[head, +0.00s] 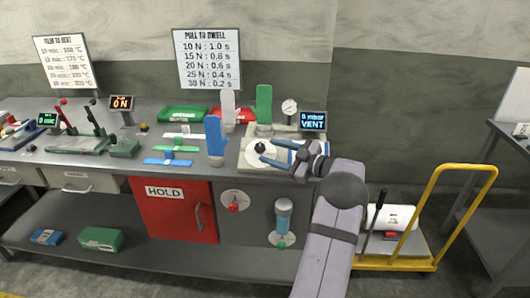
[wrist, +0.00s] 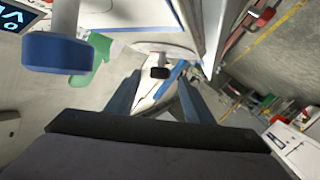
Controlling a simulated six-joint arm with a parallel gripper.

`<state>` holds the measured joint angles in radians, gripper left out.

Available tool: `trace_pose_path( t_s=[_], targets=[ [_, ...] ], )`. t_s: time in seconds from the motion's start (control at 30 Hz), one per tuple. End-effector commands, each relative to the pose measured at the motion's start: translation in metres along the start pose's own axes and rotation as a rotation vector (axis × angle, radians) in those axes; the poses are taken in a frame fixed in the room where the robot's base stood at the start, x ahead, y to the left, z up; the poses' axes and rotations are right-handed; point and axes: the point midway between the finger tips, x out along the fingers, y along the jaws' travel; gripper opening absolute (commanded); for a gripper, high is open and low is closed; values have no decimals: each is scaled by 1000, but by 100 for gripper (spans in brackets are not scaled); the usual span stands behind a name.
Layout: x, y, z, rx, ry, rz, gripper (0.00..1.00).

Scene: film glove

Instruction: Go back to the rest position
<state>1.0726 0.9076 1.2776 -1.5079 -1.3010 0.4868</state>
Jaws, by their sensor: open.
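My gripper (head: 267,151) is open, with its two blue fingers pointing left over the bench's right end; they also show in the wrist view (wrist: 158,92). A black knob (head: 259,147) on a round white plate is close to the fingertips. In the wrist view the knob (wrist: 160,72) shows between and beyond the fingers, with nothing seen held. Whether a finger touches the knob or plate cannot be told. A blue glove form (head: 215,139), a white one (head: 227,106) and a green one (head: 263,104) stand upright left of and behind my gripper.
A gauge (head: 289,107) and a VENT display (head: 313,121) stand close behind my gripper. Flat green, white and blue pieces (head: 172,161) lie left on the bench. A red HOLD cabinet (head: 175,209) is below. A yellow-handled cart (head: 435,205) stands right. Space above the bench looks clear.

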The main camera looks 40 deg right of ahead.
Motion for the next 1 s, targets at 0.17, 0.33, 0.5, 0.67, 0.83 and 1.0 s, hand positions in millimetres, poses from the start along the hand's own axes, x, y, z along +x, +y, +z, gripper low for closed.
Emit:
trace_pose_path(
  t_s=[0.17, 0.33, 0.5, 0.67, 0.83, 1.0],
  targets=[
    [-16, 0, 0, 0, 0, 2, 48],
    [-19, 0, 0, 0, 0, 0, 48],
    [-19, 0, 0, 0, 0, 0, 48],
    [-18, 0, -1, 0, 0, 0, 48],
    [-3, 2, -13, -21, 8, 10, 48],
    [37, 8, -47, -51, -2, 72, 48]
  ],
)
